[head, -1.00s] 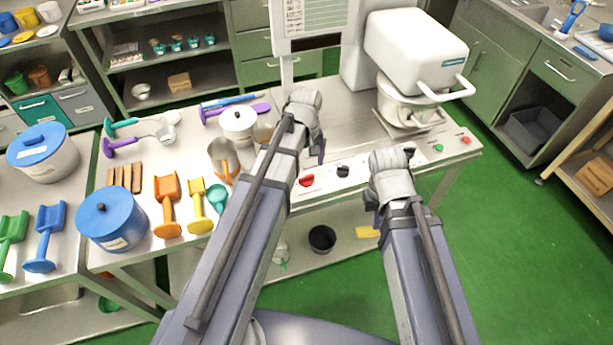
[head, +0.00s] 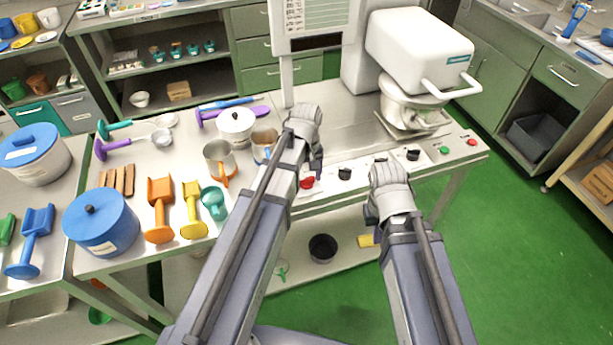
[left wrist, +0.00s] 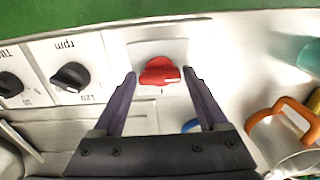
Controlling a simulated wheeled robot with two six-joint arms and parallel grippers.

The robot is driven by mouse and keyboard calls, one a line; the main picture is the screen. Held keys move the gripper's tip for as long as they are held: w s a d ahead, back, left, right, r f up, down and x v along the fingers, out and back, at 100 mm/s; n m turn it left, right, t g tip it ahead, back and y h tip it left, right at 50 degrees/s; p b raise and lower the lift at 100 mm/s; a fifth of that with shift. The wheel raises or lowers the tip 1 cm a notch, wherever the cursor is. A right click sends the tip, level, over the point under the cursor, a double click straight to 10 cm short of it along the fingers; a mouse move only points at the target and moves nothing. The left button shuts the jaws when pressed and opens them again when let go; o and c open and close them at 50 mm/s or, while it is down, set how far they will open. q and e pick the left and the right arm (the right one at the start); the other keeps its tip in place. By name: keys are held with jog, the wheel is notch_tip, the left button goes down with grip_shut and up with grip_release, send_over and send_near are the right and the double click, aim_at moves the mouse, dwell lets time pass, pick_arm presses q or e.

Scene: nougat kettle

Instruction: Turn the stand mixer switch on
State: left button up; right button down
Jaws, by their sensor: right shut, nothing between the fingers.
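The stand mixer (head: 418,52) is a large white machine at the back right of the steel table, with a bowl under its head. Its red switch (head: 307,183) is a rotary knob on the front panel; it also shows in the left wrist view (left wrist: 160,72), upper middle. My left gripper (head: 313,170) is at the panel right by the red switch. In the left wrist view its fingers (left wrist: 163,92) are open, one on each side of the knob, with gaps showing. My right gripper (head: 371,212) is shut and empty in front of the table edge, right of the red switch.
Black knobs (head: 345,173) and a green button (head: 444,150) sit right of the red switch. A metal jug (head: 218,160), coloured scoops and a blue-lidded pot (head: 101,224) stand to the left. The panel between switch and jug is clear.

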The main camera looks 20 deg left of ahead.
pick_arm(q)
jog(key=c, duration=1)
jog(key=shift+m, duration=0.4)
jog(key=m, duration=0.8)
jog(key=shift+m, duration=0.3)
jog(key=m, duration=0.4)
jog(key=shift+m, duration=2.2)
